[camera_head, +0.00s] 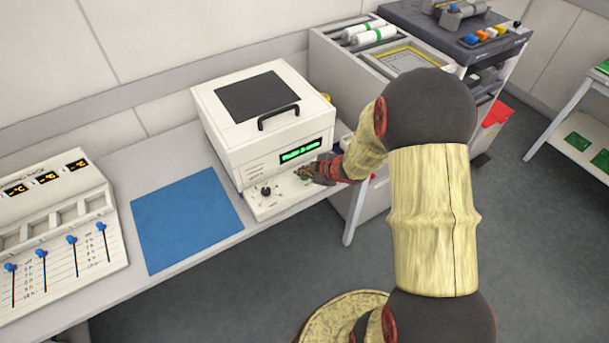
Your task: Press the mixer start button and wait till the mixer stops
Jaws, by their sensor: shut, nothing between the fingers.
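The mixer appears to be the white box-shaped machine (222,131) on the bench, with a dark panel and a black handle on its closed lid. A green lit display (300,151) shows on its front; its text is too small to read surely. A dark knob (266,190) sits on the left of its front ledge. My gripper (304,174) is shut and empty, at the right part of that ledge just below the display. A small green spot shows by the fingertips. The start button cannot be made out, and I cannot tell whether the fingers touch the panel.
A blue mat (185,218) lies on the bench left of the machine. A white unit (50,232) with blue sliders and orange displays stands at far left. A grey trolley (340,72) with white rolls stands to the right. A red bin (497,114) is beyond my arm.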

